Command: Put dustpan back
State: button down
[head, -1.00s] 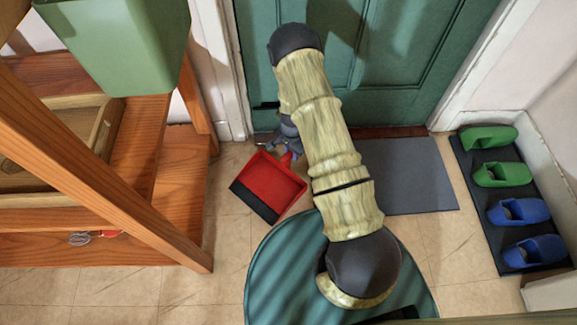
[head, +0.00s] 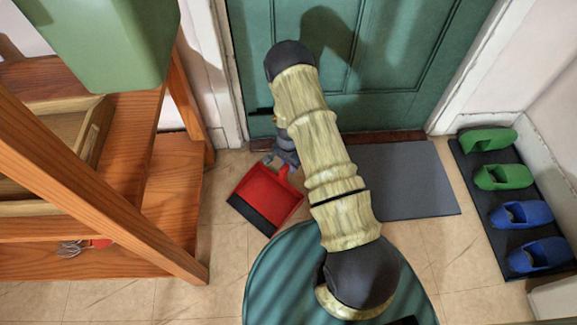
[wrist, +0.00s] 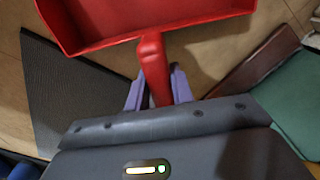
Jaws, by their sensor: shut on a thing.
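The red dustpan (head: 268,192) with a dark front lip is held above the tiled floor, left of my arm in the head view. In the wrist view the red pan (wrist: 150,18) fills the top, and its handle runs down between my fingers. My gripper (wrist: 158,88) is shut on the handle; in the head view my gripper (head: 284,162) is partly hidden by my arm. The pan's open side points toward the lower left in the head view.
A wooden shelf unit (head: 150,190) with a green bin (head: 110,40) and a tray (head: 60,140) stands at left. A green door (head: 370,70) is behind. A grey mat (head: 415,180) and a shoe mat (head: 490,205) with green and blue shoes lie at right.

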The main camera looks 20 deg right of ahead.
jog(key=c, duration=1.2)
grip_release()
jog(key=shift+f, duration=0.1)
notch_tip(320, 180, up, 12)
jog(key=p, duration=0.8)
